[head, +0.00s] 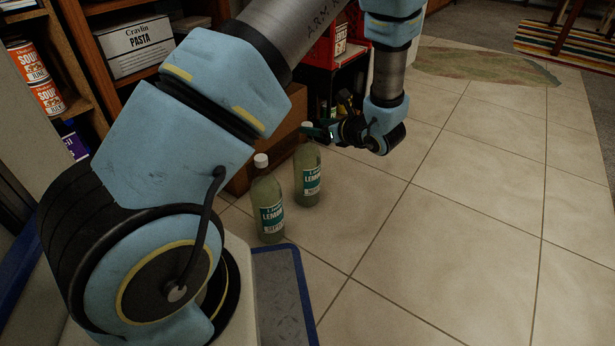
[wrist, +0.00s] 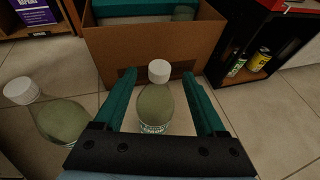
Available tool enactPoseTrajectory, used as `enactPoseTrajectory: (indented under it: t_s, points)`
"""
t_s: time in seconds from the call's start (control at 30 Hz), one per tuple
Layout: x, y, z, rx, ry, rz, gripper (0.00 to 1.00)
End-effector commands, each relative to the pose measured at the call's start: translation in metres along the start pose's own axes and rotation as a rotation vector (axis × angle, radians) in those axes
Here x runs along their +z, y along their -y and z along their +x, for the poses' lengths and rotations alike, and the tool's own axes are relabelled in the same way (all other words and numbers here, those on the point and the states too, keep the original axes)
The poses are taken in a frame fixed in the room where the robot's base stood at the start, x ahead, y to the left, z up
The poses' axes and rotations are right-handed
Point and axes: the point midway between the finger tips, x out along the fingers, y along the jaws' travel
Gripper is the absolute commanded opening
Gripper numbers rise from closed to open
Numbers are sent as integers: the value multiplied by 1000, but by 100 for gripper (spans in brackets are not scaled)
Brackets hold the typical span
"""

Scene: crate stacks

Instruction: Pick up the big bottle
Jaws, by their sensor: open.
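One bottle (head: 308,183) is right of the other bottle (head: 268,208) in the head view. My gripper (head: 312,130) is at the right bottle's cap, pointing left. In the wrist view my gripper (wrist: 159,76) is open, its teal fingers on either side of a bottle (wrist: 155,106), with gaps visible on both sides. The other bottle (wrist: 62,121) is outside the fingers at the left. The lower part of the bottle between the fingers is hidden by the gripper body.
A cardboard box (wrist: 150,48) stands just behind the bottles. A dark shelf unit (wrist: 262,45) with small jars is at the right in the wrist view. Shelves with soup cans (head: 36,75) and a pasta box (head: 135,47) are at the left. Floor at the right is clear.

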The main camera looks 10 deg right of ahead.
Motion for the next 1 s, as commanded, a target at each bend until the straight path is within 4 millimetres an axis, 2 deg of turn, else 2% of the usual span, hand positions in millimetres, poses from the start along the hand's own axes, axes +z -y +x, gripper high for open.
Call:
enactPoseTrajectory:
  t_s: [0.2, 0.33, 0.67, 1.0]
  points:
    - [-9, -1, 29, 4, 0, -5, 73]
    - [-8, 0, 44, 2, 0, -4, 73]
    - [-4, 0, 50, 1, -1, -2, 73]
    - [-5, 0, 50, 1, -1, -2, 36]
